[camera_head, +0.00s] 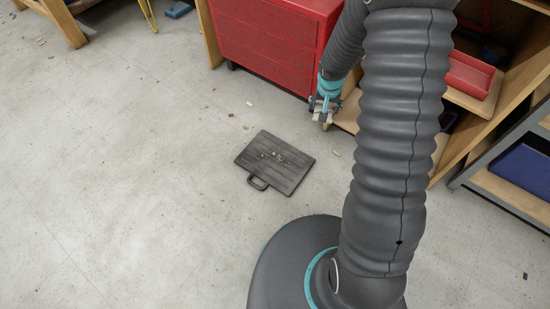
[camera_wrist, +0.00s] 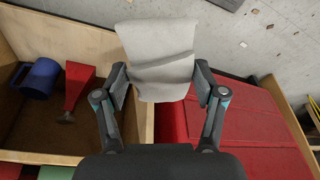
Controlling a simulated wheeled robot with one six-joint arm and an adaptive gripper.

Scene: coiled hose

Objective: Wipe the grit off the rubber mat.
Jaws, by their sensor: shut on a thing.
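The dark ribbed rubber mat (camera_head: 286,174) lies flat on the concrete floor, with a loop handle at its near left edge. Pale grit (camera_head: 271,155) is scattered over its upper middle part. My gripper (camera_head: 323,107) is up and to the right of the mat, apart from it, near the red cabinet. In the wrist view, my gripper (camera_wrist: 160,88) is shut on a light grey cloth (camera_wrist: 158,45), which hangs creased between the fingers. A dark corner at the top of the wrist view may be the mat.
The red drawer cabinet (camera_head: 265,42) stands behind the mat; it also shows in the wrist view (camera_wrist: 240,120). A wooden shelf (camera_head: 442,165) is at the right. A blue mug (camera_wrist: 40,76) and a red object (camera_wrist: 77,84) sit in a wooden compartment. Open floor lies left of the mat.

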